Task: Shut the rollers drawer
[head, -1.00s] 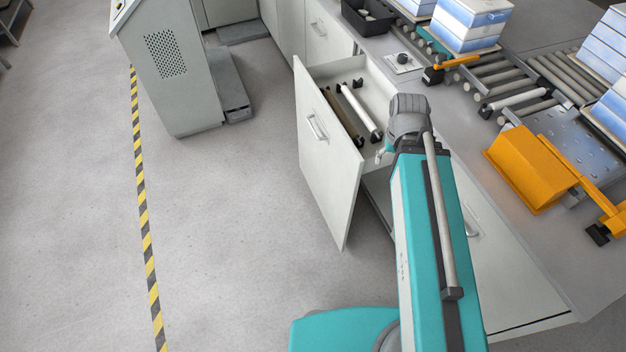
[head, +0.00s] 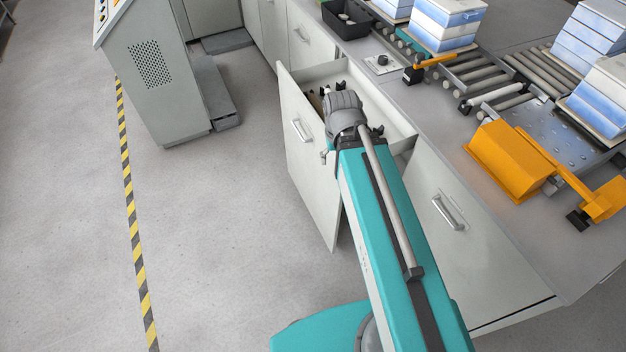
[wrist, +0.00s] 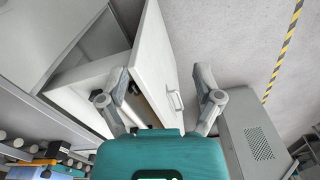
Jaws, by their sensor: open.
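The rollers drawer stands pulled out of the cabinet, its pale front panel (head: 305,160) and bar handle (head: 300,130) showing in the head view. My arm covers much of its inside there, including most of the rollers. In the wrist view the drawer front (wrist: 155,50) and handle (wrist: 175,101) lie between the fingers of my gripper (wrist: 163,88). The gripper is open and empty. One finger is on the drawer's inside side of the panel in the picture, the other beyond the handle side. I cannot tell whether either touches.
A counter (head: 440,130) with a roller conveyor (head: 490,75), stacked blue-white boxes (head: 445,30) and an orange unit (head: 510,160) runs along the right. A closed cabinet front (head: 460,235) is beside the drawer. A grey console (head: 155,75) stands left. Floor in front is clear.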

